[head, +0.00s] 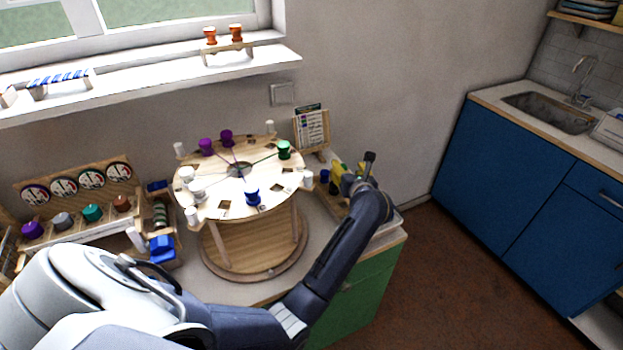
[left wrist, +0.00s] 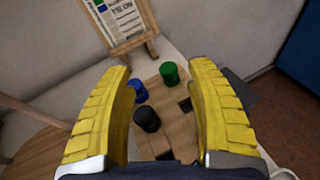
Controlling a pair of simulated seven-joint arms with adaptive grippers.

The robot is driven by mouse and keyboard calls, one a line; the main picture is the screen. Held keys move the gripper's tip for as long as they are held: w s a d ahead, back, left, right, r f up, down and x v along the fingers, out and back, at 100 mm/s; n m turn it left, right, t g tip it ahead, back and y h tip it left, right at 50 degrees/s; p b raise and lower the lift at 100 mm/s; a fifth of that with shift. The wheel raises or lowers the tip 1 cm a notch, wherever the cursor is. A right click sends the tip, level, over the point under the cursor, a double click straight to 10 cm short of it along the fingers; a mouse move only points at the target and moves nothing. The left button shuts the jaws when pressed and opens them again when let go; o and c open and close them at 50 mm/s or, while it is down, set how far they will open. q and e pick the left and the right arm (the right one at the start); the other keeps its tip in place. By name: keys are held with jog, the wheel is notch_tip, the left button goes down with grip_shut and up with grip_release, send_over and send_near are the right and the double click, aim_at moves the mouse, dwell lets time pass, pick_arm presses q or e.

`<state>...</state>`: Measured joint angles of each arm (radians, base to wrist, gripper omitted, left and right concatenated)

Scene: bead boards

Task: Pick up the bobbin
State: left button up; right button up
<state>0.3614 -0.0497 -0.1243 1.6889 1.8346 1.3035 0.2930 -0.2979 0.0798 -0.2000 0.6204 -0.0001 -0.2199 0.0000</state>
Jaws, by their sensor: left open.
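My left gripper (head: 346,173) is over the right end of the counter in the head view, yellow fingers pointing down and away. In the left wrist view its fingers (left wrist: 160,68) are spread wide with nothing held between them. Beyond and between them, a blue bobbin (left wrist: 138,91), a black bobbin (left wrist: 147,120) and a green bobbin (left wrist: 169,73) stand on a wooden board (left wrist: 172,101) with dark square holes. In the head view a blue bobbin (head: 324,176) shows left of the gripper; the arm hides much of that board. Which bobbin is meant cannot be told. My right gripper is out of view.
A round wooden braiding stand (head: 232,209) with purple, white, green and blue bobbins stands left of the gripper. A printed card on a wooden easel (head: 312,130) stands behind the board. A rack with several coloured bobbins (head: 75,200) is at the left.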

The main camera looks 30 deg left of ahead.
aim_at(326, 176)
pick_arm(q)
jog(key=s+a+f+n+g, duration=0.1)
jog(key=s, duration=0.1)
jog(key=s+a+f+n+g, duration=0.1)
jog(key=s+a+f+n, duration=0.1)
jog(key=shift+a+f, duration=0.15)
jog(key=shift+a, duration=0.1)
jog(key=shift+x, duration=3.65)
jog(key=shift+s+f, duration=0.1)
grip_shut()
